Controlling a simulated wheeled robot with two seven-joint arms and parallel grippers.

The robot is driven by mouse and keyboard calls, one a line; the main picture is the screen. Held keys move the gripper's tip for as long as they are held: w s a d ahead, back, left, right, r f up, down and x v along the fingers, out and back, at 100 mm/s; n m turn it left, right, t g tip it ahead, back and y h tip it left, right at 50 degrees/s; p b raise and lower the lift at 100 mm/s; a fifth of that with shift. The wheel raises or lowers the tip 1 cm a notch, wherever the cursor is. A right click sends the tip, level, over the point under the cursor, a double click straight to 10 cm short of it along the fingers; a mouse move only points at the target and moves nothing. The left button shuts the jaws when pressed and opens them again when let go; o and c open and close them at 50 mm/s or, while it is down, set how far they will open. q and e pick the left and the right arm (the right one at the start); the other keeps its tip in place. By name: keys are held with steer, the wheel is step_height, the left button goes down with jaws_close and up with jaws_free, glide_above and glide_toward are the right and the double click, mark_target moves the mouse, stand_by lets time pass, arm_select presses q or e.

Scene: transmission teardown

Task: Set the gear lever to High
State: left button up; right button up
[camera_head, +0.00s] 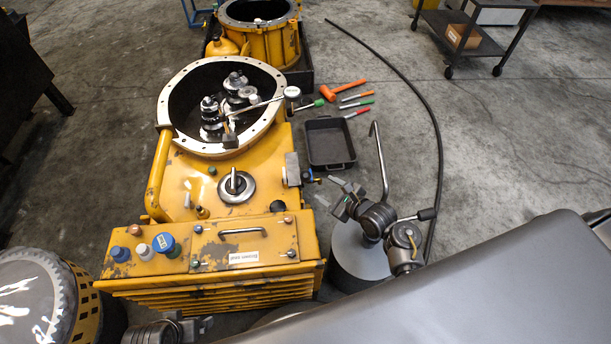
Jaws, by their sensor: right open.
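The yellow transmission housing (190,170) stands in the middle, with a round open bell at its far end. A thin metal lever (262,103) with a silver knob (292,92) lies across the bell's right rim and slants up to the right. I take it for the gear lever; no High mark is readable. My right gripper (330,191) is open and empty, right of the housing and well short of the lever. My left gripper (200,327) is at the bottom edge, in front of the housing; its fingers are too cut off to read.
A black tray (329,166) lies right of the housing, with an orange hammer (343,91) and several markers beyond it. A bent metal bar (379,160) rises near my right arm. A black cable (432,120) curves over open floor. A second yellow housing (262,40) stands behind.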

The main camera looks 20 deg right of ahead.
mark_target(309, 178)
steer(key=shift+w+a+m, duration=0.2)
steer(key=shift+w+m, duration=0.05)
steer(key=shift+m, duration=0.25)
steer(key=b+x, duration=0.3)
steer(key=x, duration=0.5)
steer(key=shift+w, duration=0.1)
steer(key=shift+b+x, duration=0.5)
steer(key=shift+x, duration=0.45)
arm_select(q)
step_height(309, 178, up, 7)
steer(key=w+d+t+h, duration=0.1)
steer(key=w+d+t, duration=0.1)
steer(key=t, duration=0.1)
steer(key=shift+w+r+m, duration=0.15)
steer(key=shift+w+m, duration=0.15)
steer(key=shift+w, duration=0.1)
arm_select(e)
steer(key=shift+w+a, duration=0.2)
steer(key=shift+w, duration=0.05)
jaws_close()
